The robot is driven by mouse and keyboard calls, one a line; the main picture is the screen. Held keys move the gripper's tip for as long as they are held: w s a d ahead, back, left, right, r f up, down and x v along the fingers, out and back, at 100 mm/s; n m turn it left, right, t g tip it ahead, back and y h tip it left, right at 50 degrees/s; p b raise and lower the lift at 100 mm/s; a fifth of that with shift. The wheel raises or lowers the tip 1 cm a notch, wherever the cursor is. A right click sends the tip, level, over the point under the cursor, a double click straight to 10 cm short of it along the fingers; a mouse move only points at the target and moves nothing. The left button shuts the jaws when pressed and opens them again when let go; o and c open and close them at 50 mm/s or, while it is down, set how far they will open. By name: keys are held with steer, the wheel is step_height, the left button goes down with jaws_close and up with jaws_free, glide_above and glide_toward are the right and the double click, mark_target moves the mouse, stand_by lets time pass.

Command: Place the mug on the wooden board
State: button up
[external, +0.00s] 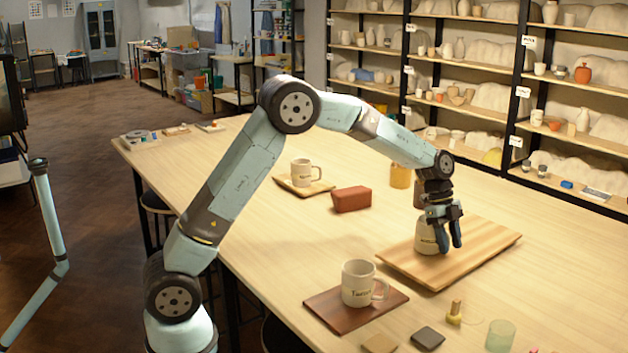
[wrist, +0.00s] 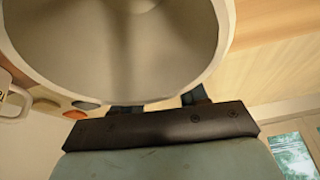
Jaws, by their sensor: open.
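A pale mug (external: 427,238) with dark lettering stands upright on the large striped wooden board (external: 482,247) in the external view. My gripper (external: 449,246) is open, its fingers low over the board and overlapping the mug's right side. In the wrist view the mug's wide round mouth and grey inside (wrist: 125,40) fill the upper part, close to my gripper (wrist: 160,100). The fingers are partly hidden behind the mug's rim there, so I cannot tell whether they touch it. The mug looks empty.
A second lettered mug (external: 357,284) stands on a dark reddish board (external: 322,304) in front. A third mug (external: 301,171) is on a small board at the back left. A red-brown block (external: 351,199), a stamp-like brass piece (external: 455,312) and a green glass (external: 500,336) lie around.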

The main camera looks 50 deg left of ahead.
mark_target(435, 251)
steer(key=v, duration=1.1)
steer(key=s+a+r+n+t+y, duration=0.1)
steer(key=s+a+r+n+t, duration=0.1)
steer(key=s+a+r+n, duration=0.5)
steer(key=s+a+r+n+t+y, duration=0.15)
steer(key=s+a, duration=0.25)
steer(key=s, duration=0.4)
steer(key=s+a+r+n, duration=0.2)
steer(key=s+a+r, duration=0.1)
steer(key=s, duration=0.4)
steer(key=s+a+f+n, duration=0.2)
steer(key=s+a+n, duration=0.1)
steer(key=s, duration=0.4)
steer(key=s+a+f+n+t+y, duration=0.1)
steer(key=s+a+f+n, duration=0.1)
steer(key=s, duration=0.5)
steer(key=s+a+f+n+t+y, duration=0.1)
steer(key=s+a+n, duration=0.2)
steer(key=s, duration=0.5)
steer(key=shift+a+f+n, duration=0.3)
steer(key=shift+f+n, duration=0.1)
steer(key=shift+n, duration=0.05)
